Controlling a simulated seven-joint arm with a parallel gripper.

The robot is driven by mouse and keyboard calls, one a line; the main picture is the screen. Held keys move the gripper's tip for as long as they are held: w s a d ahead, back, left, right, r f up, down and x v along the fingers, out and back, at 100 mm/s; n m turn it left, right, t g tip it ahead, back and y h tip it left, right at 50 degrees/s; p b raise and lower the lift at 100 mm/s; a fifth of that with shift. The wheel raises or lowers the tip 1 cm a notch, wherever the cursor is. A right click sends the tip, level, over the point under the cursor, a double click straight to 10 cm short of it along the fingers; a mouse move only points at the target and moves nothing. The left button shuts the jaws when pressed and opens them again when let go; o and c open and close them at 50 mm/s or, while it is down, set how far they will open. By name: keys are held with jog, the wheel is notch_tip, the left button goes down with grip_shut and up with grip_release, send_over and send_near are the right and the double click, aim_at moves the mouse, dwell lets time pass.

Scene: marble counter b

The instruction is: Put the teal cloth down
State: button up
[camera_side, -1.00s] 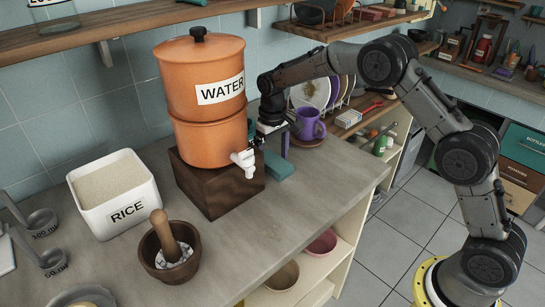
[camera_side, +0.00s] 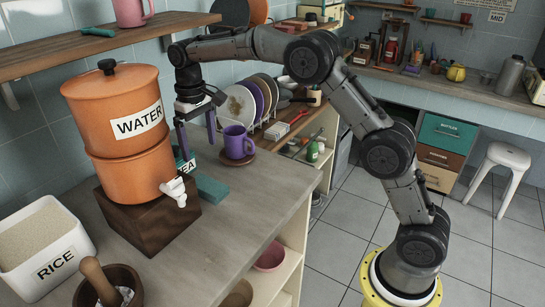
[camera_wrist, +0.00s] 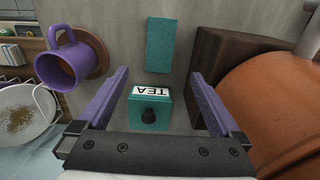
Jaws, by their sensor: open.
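The teal cloth (camera_side: 211,189), a folded flat rectangle, lies on the counter right of the water dispenser. It also shows in the wrist view (camera_wrist: 160,44), top centre, lying beyond my fingertips. My gripper (camera_side: 197,143) is open and empty, pointing down above the counter, behind the cloth in the side view. In the wrist view my two purple fingers (camera_wrist: 158,76) are spread wide. A teal tea box (camera_wrist: 149,107) with a black knob shows between them, below. It is partly hidden behind a finger in the side view (camera_side: 187,164).
An orange water dispenser (camera_side: 118,120) on a dark wood block (camera_side: 147,218) stands left of the cloth. A purple mug (camera_side: 236,142) on a saucer and a plate rack stand behind it to the right. Counter in front of the cloth is clear.

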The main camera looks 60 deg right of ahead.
jog(key=s+d+r+t, duration=0.1)
jog(key=s+r, duration=0.4)
jog(key=s, duration=0.3)
jog(key=s+r+t, duration=0.2)
jog(key=s+r, duration=0.3)
jog(key=s, duration=0.4)
jog(key=s+f+t, duration=0.1)
jog(key=s+f, duration=0.1)
jog(key=s, duration=0.8)
jog(key=s+f+t, duration=0.1)
jog(key=s+f, duration=0.2)
jog(key=s, duration=0.7)
jog(key=shift+d+t, duration=0.3)
jog(key=shift+d, duration=0.1)
jog(key=shift+f, duration=0.1)
